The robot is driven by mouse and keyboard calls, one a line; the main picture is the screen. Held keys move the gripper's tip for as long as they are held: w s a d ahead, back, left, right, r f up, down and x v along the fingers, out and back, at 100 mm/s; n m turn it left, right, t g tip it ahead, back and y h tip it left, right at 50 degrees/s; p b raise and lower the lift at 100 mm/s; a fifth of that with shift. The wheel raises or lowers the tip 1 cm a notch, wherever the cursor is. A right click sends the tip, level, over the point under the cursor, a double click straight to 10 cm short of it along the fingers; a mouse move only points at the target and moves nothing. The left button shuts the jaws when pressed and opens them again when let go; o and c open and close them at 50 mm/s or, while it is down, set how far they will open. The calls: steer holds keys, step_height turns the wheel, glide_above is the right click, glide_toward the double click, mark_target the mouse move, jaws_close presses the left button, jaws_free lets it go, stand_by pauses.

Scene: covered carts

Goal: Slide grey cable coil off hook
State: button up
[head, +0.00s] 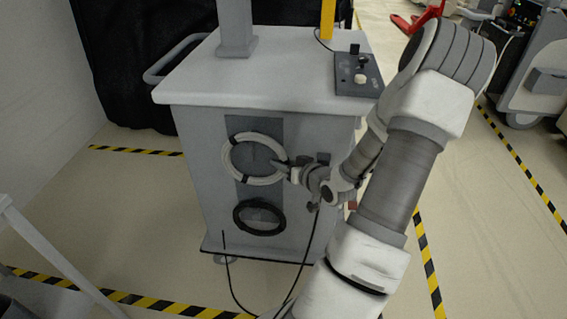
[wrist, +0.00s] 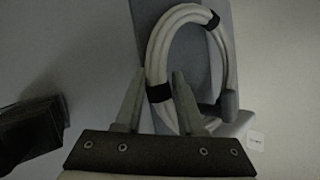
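The grey cable coil (head: 231,170) is a pale ring hanging on a dark grey panel on the cart's front. It also shows in the wrist view (wrist: 222,62), with black straps around it. A grey rounded peg (wrist: 229,103), apparently the hook, shows at the coil's lower right in the wrist view. My gripper (head: 284,165) is at the coil's right side in the head view. In the wrist view my gripper (wrist: 158,75) has its fingers apart, with a strapped stretch of coil appearing between them. I cannot tell whether they touch it.
A black coil (head: 238,222) hangs below the grey one. The cart (head: 190,92) has a light top with a post and a control box (head: 358,76). A dark block (wrist: 32,130) shows at the left in the wrist view.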

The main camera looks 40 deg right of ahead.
jaws_close()
steer(key=shift+r, duration=0.1)
steer(key=shift+r, duration=0.15)
steer(key=shift+r+p, duration=0.45)
steer(key=shift+p, duration=0.2)
steer(key=s+a+p, duration=0.2)
steer(key=s+a, duration=0.3)
steer(key=a, duration=0.1)
stand_by(0.6)
steer(key=shift+s+a+r+p, duration=0.15)
steer(key=shift+s+p, duration=0.05)
steer(key=shift+p, duration=0.9)
